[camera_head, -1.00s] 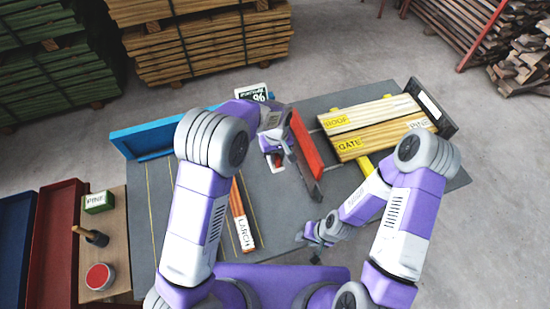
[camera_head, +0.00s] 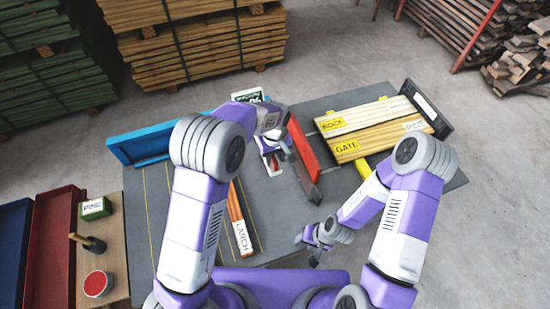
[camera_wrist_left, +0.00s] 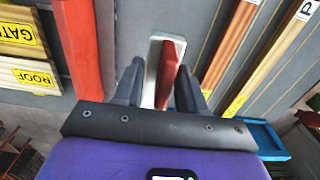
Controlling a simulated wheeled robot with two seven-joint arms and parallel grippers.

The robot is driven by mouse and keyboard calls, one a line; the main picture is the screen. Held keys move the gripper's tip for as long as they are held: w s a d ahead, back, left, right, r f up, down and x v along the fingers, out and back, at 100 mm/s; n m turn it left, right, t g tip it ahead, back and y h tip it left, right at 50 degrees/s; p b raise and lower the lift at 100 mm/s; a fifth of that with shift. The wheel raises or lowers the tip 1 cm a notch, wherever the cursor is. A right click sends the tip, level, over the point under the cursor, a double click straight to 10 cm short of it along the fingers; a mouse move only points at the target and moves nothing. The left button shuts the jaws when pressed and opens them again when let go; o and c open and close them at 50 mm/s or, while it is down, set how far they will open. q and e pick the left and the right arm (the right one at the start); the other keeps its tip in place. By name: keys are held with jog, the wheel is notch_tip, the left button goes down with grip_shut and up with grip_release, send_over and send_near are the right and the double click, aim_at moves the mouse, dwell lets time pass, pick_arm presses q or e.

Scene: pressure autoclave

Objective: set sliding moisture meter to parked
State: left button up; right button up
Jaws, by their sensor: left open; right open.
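A small white plate with a red block standing on it, which looks like the moisture meter's sliding part (camera_head: 273,168), lies on the grey table left of the red rail. In the left wrist view the red block (camera_wrist_left: 171,72) sits between my open left fingers, with gaps on both sides. My left gripper (camera_head: 278,155) is over it, partly hiding it in the head view. A white and dark panel with a % sign (camera_head: 247,96) stands behind, partly covered by my left arm. My right gripper (camera_head: 306,247) is open and empty over the table's front.
A red rail (camera_head: 302,145) stands just right of my left gripper. Boards labelled ROOF and GATE (camera_head: 370,125) lie right, beside a dark end stop (camera_head: 428,108). A LARCH strip (camera_head: 239,220) lies left of centre. A blue rail (camera_head: 135,148) borders the back left.

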pick_arm(q)
notch_tip(320, 180, up, 7)
jog(key=shift+d+f, duration=0.1)
jog(key=shift+f, duration=0.1)
jog(key=shift+f, duration=0.1)
dwell(0.5)
